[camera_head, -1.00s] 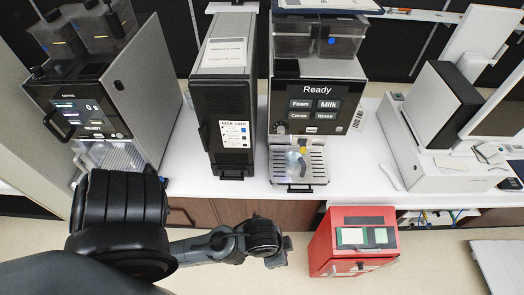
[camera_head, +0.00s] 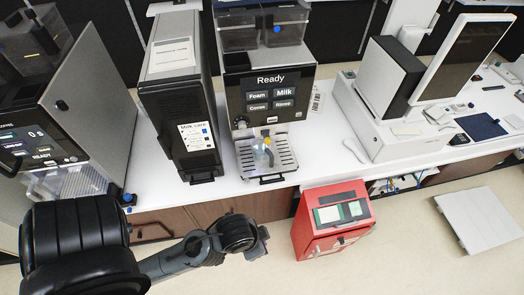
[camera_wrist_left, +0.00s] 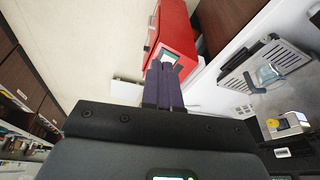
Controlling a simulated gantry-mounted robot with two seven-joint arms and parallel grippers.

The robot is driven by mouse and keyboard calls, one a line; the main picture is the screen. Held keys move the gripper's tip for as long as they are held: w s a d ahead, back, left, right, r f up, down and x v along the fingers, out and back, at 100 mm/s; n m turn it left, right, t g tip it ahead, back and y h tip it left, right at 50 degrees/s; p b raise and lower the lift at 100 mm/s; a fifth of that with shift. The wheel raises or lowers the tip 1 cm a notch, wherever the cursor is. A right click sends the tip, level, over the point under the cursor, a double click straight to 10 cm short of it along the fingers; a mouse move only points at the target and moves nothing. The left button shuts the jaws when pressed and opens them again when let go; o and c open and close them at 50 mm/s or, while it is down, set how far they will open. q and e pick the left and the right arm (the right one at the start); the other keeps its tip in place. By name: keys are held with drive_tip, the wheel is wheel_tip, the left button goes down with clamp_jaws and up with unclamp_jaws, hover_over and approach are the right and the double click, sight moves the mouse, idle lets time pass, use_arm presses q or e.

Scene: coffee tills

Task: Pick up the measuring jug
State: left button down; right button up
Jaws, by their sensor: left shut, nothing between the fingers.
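My left gripper (camera_head: 262,240) is in front of and below the counter edge, well apart from the jug. In the left wrist view its dark fingers (camera_wrist_left: 165,85) are together and empty. My right gripper is in neither view.
A red box (camera_head: 333,220) stands on the floor near my left gripper. The "Milk care" unit (camera_head: 185,100) is left of the machine, and another coffee machine (camera_head: 80,120) is farther left. The white counter (camera_head: 325,150) is clear right of the tray.

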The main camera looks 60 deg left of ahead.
use_arm(q)
drive_tip(key=c, duration=1.8)
unclamp_jaws()
drive_tip(key=o, duration=0.9)
drive_tip(key=shift+d, duration=0.15)
